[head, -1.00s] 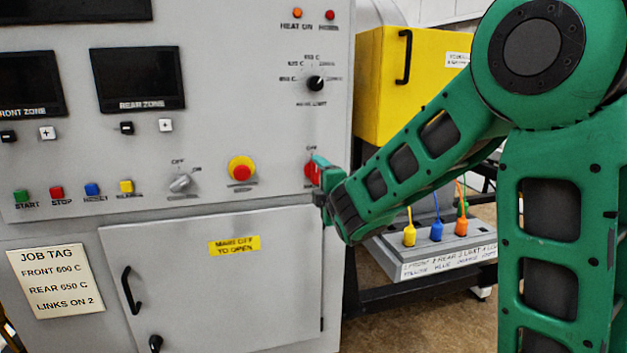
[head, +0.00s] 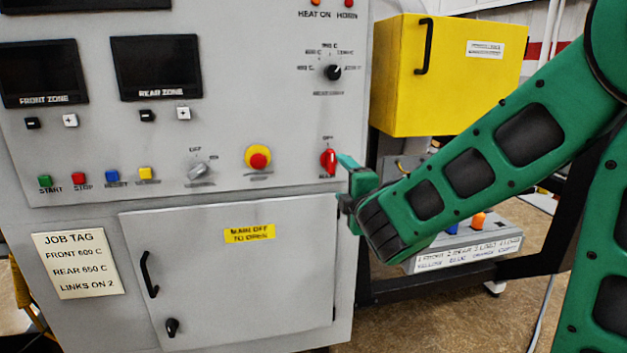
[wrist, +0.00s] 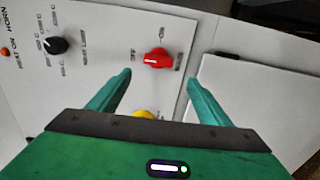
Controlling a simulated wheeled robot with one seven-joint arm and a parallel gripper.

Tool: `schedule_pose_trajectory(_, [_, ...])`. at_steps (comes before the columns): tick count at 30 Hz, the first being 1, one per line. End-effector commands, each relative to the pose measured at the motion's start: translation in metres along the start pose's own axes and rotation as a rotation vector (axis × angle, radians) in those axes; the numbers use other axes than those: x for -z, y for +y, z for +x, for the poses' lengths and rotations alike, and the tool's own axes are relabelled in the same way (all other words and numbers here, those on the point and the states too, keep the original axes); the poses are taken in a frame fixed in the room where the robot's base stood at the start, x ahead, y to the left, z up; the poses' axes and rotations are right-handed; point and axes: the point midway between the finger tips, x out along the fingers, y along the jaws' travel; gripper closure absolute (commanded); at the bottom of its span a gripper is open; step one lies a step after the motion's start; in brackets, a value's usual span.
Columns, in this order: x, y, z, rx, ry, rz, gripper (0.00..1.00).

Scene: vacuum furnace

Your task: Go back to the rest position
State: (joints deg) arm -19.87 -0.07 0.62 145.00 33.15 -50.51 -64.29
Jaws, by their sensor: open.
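My gripper (head: 349,180) is at the right edge of the grey control panel (head: 240,120), just right of and below the red rotary switch (head: 328,161). In the wrist view my gripper (wrist: 160,92) has its two green fingers spread wide with nothing between them. The red switch (wrist: 158,59) lies beyond the fingertips there, apart from both fingers. My arm reaches in from the right in the head view.
A yellow box (head: 450,75) with a black handle stands behind, right of the panel. A labelled grey block (head: 465,248) with coloured plugs is partly hidden behind my arm. The cabinet door (head: 235,270) below the panel is closed. Floor shows at lower right.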

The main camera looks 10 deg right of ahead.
Motion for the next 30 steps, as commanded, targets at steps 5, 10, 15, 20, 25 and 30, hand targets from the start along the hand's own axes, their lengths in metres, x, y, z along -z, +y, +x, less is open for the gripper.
schedule_pose_trajectory(5, [-0.025, -0.008, -0.003, 0.054, -0.059, 0.066, 0.28])
schedule_pose_trajectory(10, [-0.094, -0.040, -0.025, 0.219, -0.249, 0.284, 0.28])
schedule_pose_trajectory(15, [-0.158, -0.079, -0.074, 0.391, -0.486, 0.566, 0.28])
schedule_pose_trajectory(20, [-0.195, -0.112, -0.135, 0.528, -0.718, 0.831, 0.28])
schedule_pose_trajectory(25, [-0.211, -0.139, -0.210, 0.653, -0.973, 1.104, 0.28])
schedule_pose_trajectory(30, [-0.205, -0.154, -0.288, 0.765, -1.233, 1.354, 0.28])
